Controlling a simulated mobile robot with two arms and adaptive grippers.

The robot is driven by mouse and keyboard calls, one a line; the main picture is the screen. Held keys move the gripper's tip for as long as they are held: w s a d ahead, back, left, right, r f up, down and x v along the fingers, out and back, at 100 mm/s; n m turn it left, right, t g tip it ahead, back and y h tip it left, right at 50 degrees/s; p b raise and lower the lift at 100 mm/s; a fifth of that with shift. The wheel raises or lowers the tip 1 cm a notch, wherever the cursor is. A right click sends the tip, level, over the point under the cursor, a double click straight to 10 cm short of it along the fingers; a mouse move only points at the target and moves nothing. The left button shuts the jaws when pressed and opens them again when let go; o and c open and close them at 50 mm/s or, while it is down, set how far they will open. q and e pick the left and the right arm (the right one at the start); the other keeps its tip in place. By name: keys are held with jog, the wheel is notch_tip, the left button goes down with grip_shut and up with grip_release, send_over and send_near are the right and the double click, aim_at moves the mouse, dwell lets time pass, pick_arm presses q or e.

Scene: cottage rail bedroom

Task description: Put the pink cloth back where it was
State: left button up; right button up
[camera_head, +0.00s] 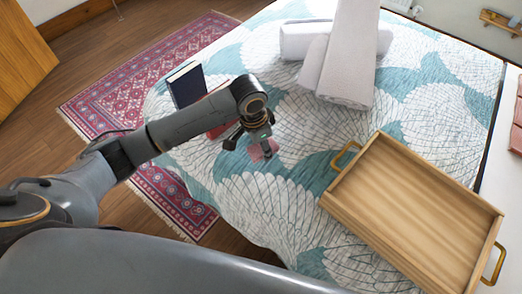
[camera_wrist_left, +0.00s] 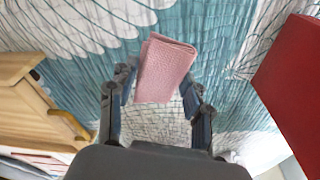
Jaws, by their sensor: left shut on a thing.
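The pink cloth (camera_wrist_left: 163,68), a small folded textured piece, is between the fingers of my left gripper (camera_wrist_left: 160,95) in the left wrist view. In the head view my left gripper (camera_head: 258,146) is over the patterned bedspread (camera_head: 290,195), and part of the pink cloth (camera_head: 266,151) shows below its fingers. The gripper is shut on the cloth. I cannot tell whether the cloth touches the bed. My right gripper is not in view.
A wooden tray (camera_head: 385,190) with brass handles lies on the bed at right, empty. White rolled towels (camera_head: 345,60) lie at the back. A dark blue book (camera_head: 187,86) stands left of the gripper. A red item (camera_wrist_left: 292,85) is close by at right in the wrist view.

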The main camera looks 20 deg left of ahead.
pick_arm(q)
jog(key=w+f, duration=0.2)
jog(key=shift+a+f, duration=0.35)
jog(key=shift+a, duration=0.05)
jog(key=shift+f, duration=1.35)
jog(key=shift+f, duration=0.2)
jog(key=o, duration=1)
jog(key=r, duration=0.4)
jog(key=s+r, duration=0.1)
jog(key=r, duration=0.3)
jog(key=a+r, duration=0.1)
jog(key=r, duration=0.3)
jog(key=shift+s+r+p, duration=0.15)
jog(key=shift+s+p, duration=0.05)
jog(key=shift+p, duration=0.2)
